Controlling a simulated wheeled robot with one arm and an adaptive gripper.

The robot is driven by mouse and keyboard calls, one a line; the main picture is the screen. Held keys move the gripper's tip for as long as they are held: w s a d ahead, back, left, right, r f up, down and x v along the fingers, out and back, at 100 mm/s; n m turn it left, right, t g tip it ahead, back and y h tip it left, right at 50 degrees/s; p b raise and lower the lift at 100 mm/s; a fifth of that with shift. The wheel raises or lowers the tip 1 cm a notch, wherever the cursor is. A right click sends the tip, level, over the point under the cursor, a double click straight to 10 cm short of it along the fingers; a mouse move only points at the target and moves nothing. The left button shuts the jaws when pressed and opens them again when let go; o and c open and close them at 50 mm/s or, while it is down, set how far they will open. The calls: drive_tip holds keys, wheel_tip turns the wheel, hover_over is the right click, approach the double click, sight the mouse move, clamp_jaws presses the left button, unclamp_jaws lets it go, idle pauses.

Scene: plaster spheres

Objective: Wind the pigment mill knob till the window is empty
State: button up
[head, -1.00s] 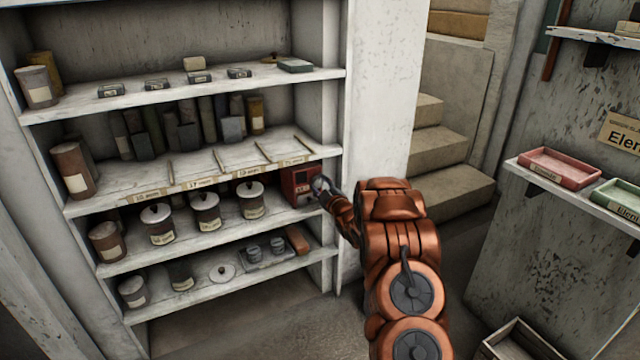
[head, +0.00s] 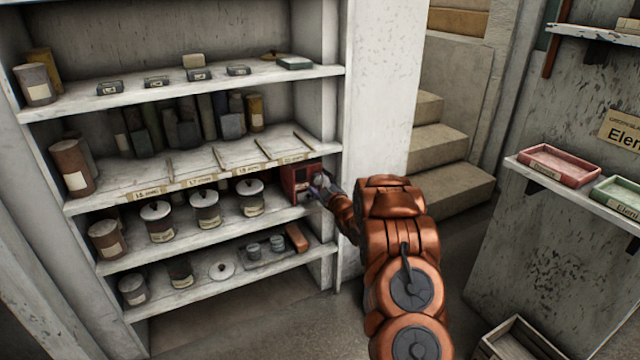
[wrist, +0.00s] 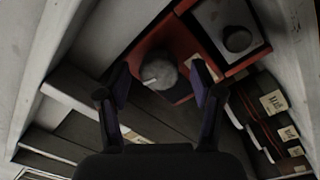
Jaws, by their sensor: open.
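The pigment mill is a small red box (head: 299,179) at the right end of a middle shelf in the head view. In the wrist view its red body (wrist: 184,42) carries a round grey knob (wrist: 158,73) with a pale mark. Beside the knob is a pale square recess (wrist: 213,16) with a dark round shape in it; I cannot tell whether this is the window or what it holds. My gripper (wrist: 160,69) is open, one finger on each side of the knob; contact is unclear. In the head view my gripper (head: 322,188) is at the mill's front.
Lidded jars (head: 205,209) stand left of the mill on its shelf. The white shelf upright (head: 375,130) is close on its right. A ledge with labelled compartments (head: 215,165) is just above. Stairs (head: 445,150) and red and green trays (head: 560,165) are at the right.

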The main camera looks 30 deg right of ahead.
drive_tip(key=s+a, duration=0.1)
drive_tip(key=s, duration=1.1)
drive_tip(key=shift+a+f, duration=0.15)
drive_tip(key=shift+f, duration=0.05)
drive_tip(key=shift+w, duration=0.1)
idle(0.4)
drive_tip(key=s+a+r+m+g+h+p, duration=0.1)
drive_tip(key=s+a+r+m+g+p, duration=0.1)
drive_tip(key=s+a+r+g+p, duration=0.25)
drive_tip(key=s+a+r+m+g+p, duration=0.1)
drive_tip(key=s+a+r+g+p, duration=0.15)
drive_tip(key=r+p, duration=0.4)
drive_tip(key=s+a+r+m+g+h+p, duration=0.1)
drive_tip(key=s+a+r+m+g+p, duration=0.2)
drive_tip(key=r, duration=0.5)
drive_tip(key=s+a+r+g+y+p, duration=0.1)
drive_tip(key=s+a+r+g+p, duration=0.2)
drive_tip(key=s+a, duration=0.4)
drive_tip(key=s+a+r+m+g+y+p, duration=0.1)
drive_tip(key=s+a+r+g+p, duration=0.2)
drive_tip(key=s, duration=1.5)
drive_tip(key=s+a+r+m+g+y+p, duration=0.1)
drive_tip(key=s+a+r+g+p, duration=0.3)
drive_tip(key=s+a+r+p, duration=0.4)
drive_tip(key=s+a+r+y, duration=0.1)
drive_tip(key=s+a+r, duration=0.2)
drive_tip(key=s+a, duration=0.1)
drive_tip(key=shift+s+r, duration=0.2)
drive_tip(key=shift+s, duration=0.05)
drive_tip(key=shift+a, duration=0.1)
